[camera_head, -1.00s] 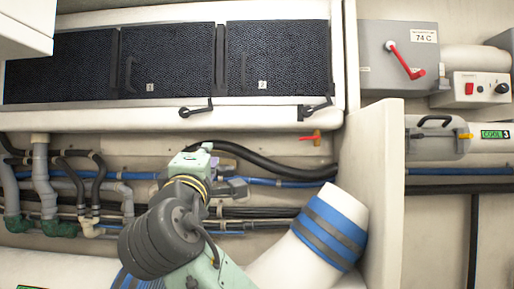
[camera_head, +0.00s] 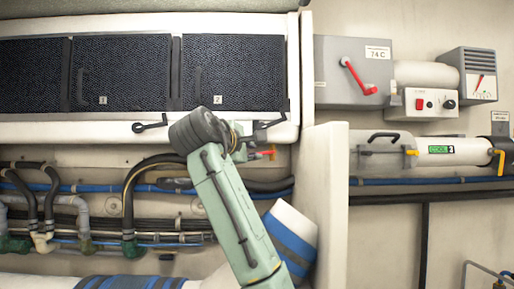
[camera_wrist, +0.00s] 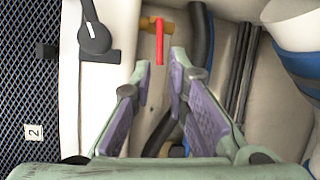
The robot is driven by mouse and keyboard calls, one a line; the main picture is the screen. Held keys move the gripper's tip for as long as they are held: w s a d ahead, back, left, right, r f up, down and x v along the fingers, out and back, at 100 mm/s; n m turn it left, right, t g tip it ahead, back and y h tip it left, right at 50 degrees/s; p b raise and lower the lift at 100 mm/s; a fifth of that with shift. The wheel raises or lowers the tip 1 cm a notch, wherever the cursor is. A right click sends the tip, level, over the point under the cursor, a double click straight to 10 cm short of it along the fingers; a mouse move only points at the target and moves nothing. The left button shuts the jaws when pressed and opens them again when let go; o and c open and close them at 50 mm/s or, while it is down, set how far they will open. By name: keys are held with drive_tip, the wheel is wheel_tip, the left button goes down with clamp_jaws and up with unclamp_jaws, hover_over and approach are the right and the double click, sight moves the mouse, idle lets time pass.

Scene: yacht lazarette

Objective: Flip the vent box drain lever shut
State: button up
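The vent box drain lever, a small red lever (camera_head: 265,154), shows below the right end of the vent box in the head view, partly behind my arm. In the wrist view the red lever (camera_wrist: 159,42) stands just beyond and between my fingertips, on a short brass valve body (camera_wrist: 148,23). Its handle lies crosswise to that body. My gripper (camera_wrist: 162,63) is open, with a finger on each side of the line to the lever and nothing between them. I cannot tell whether a finger touches it.
The vent box with dark mesh panels (camera_head: 122,75) has black latches (camera_head: 150,125); one latch (camera_wrist: 94,36) is close left of my fingers. A black hose (camera_wrist: 198,45) runs right behind them. A pale partition (camera_head: 325,190) stands to the right. A grey box with a red handle (camera_head: 358,76) is beyond.

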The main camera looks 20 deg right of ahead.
sight(264, 153)
drive_tip(key=p+x, duration=0.1)
drive_tip(key=x, duration=0.4)
clamp_jaws()
idle(0.3)
